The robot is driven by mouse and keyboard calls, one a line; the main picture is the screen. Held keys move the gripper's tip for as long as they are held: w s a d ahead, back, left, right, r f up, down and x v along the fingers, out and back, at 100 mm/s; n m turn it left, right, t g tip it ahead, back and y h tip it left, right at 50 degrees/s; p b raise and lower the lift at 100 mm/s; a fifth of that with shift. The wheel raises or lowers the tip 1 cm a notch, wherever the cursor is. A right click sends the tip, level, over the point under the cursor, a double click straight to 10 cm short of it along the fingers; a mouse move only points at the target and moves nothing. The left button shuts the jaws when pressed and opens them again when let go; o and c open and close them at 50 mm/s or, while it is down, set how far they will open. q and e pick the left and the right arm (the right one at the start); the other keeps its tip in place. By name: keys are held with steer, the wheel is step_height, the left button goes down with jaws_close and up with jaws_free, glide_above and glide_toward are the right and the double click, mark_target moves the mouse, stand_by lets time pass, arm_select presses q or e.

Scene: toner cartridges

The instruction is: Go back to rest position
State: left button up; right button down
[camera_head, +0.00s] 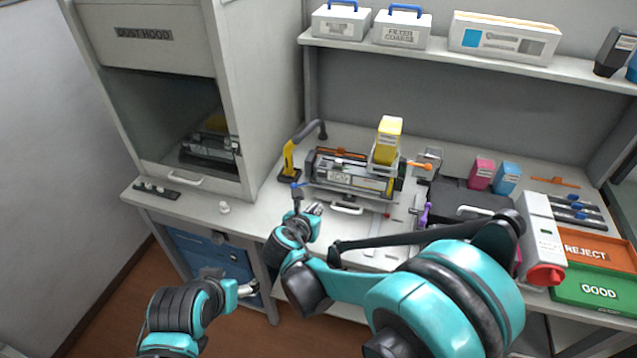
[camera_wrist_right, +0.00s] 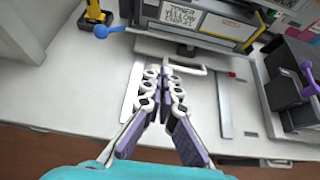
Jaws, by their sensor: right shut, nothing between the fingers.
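My right gripper (camera_head: 313,210) is over the front part of the bench, in front of the cartridge fixture (camera_head: 345,183). In the right wrist view its fingers (camera_wrist_right: 165,72) come together at the tips with nothing between them. A white handle (camera_wrist_right: 192,69) at the front of the fixture lies close by the fingertips; I cannot tell whether they touch. My left gripper (camera_head: 247,288) is low, in front of the bench's blue drawer, and looks empty. Its finger opening is too small to read. A yellow toner bottle (camera_head: 388,140) stands upright on the fixture's right end.
The dust hood (camera_head: 145,35) stands at left. A yellow-handled tool (camera_head: 290,158) is beside the fixture. Magenta (camera_head: 481,174) and cyan (camera_head: 507,178) cartridges, an orange reject tray (camera_head: 597,249) and a green good tray (camera_head: 575,290) are at right. The bench front left is mostly clear.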

steer(key=s+d+r+m+g, duration=0.25)
steer(key=s+d+m, duration=0.25)
steer(key=d+m, duration=0.4)
steer(key=s+d+m+g+y, duration=0.1)
steer(key=s+d+m, duration=0.3)
steer(key=s+m, duration=0.5)
steer(key=s+d+r+m+y, duration=0.1)
steer(key=s+d+m, duration=0.3)
steer(key=s+m, duration=0.5)
steer(key=m+y, duration=0.1)
steer(key=m, duration=0.4)
steer(key=shift+s+d+g+y, duration=0.25)
steer(key=shift+s+g+y, duration=0.05)
steer(key=shift+g+y, duration=0.1)
